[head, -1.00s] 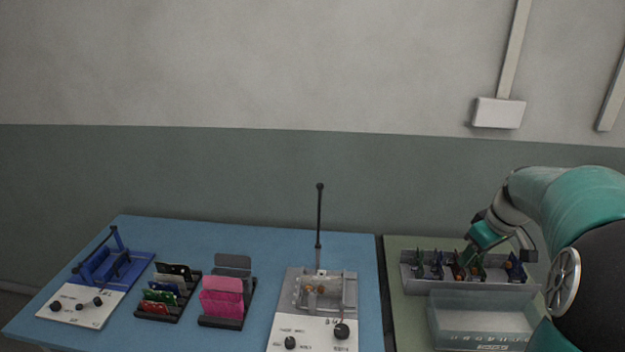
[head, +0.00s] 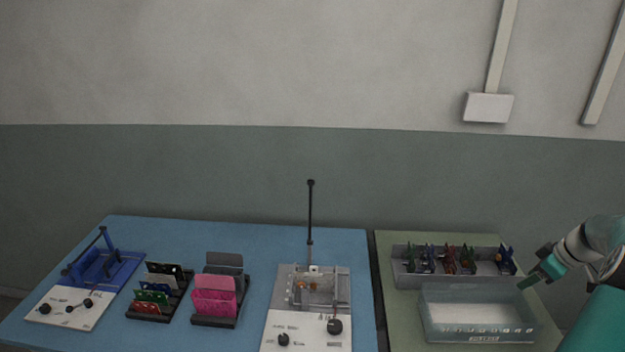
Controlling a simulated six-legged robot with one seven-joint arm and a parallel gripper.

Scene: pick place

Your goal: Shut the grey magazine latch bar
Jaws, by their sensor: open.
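The grey device (head: 341,286) stands at the front middle of the blue table, with a white front panel and black knobs. A thin dark bar (head: 310,215) with a round end stands upright from its back edge; it looks like the latch bar, raised. Small brownish parts show in the grey device's recess. My gripper (head: 525,284) is at the far right, above the right end of the clear bin and well away from the bar. It is open, with nothing seen in it; its fingers are small in the picture.
A grey rack (head: 402,279) with several small boards and a clear bin (head: 478,338) stand on the green table at right. On the blue table (head: 195,240), left of the grey device, are a pink-card holder (head: 216,322), a small-card rack (head: 146,315) and a blue device (head: 112,268).

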